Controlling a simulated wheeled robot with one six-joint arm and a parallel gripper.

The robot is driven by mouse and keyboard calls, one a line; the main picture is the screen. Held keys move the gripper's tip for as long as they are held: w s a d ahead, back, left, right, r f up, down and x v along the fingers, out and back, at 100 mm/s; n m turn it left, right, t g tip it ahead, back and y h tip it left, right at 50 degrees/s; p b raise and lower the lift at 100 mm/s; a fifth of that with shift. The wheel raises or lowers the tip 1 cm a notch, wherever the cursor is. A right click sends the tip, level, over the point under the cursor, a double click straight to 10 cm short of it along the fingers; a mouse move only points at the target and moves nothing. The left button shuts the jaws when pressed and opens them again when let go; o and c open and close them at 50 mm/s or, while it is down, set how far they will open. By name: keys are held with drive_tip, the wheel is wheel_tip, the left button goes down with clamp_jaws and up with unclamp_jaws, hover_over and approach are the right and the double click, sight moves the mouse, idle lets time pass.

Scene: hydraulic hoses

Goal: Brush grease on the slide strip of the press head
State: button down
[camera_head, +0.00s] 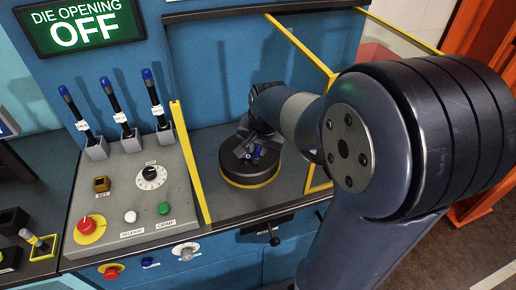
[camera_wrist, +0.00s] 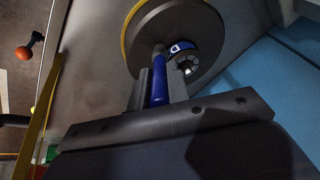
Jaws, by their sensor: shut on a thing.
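My gripper (camera_wrist: 160,82) is shut on a blue-handled tool (camera_wrist: 158,90), held between its two fingers; the tool's far end lies in front of a round dark disc. The disc (camera_wrist: 150,28) has a yellow rim and a hub with a blue ring (camera_wrist: 182,46). In the head view my gripper (camera_head: 250,152) is over the disc (camera_head: 232,168) inside the yellow-framed bay, and the bits of blue there are small. I cannot tell whether the tool's tip touches the disc. I cannot make out a slide strip; my arm hides part of the bay.
A grey control panel (camera_head: 125,185) stands left of the bay, with a red knob (camera_head: 90,228) and several buttons. Three blue-capped black sticks (camera_head: 115,105) stand in holders at its back. Yellow rails (camera_head: 190,160) edge the bay. A sign (camera_head: 80,27) reads "DIE OPENING OFF".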

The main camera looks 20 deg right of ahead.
drive_tip(key=shift+d+r, duration=0.1)
drive_tip(key=shift+d, duration=0.4)
drive_tip(key=shift+s, duration=2.05)
drive_tip(key=shift+r+p, duration=2.3)
drive_tip(key=shift+r, duration=0.65)
wheel_tip(320, 180, up, 3)
drive_tip(key=shift+p, duration=1.25)
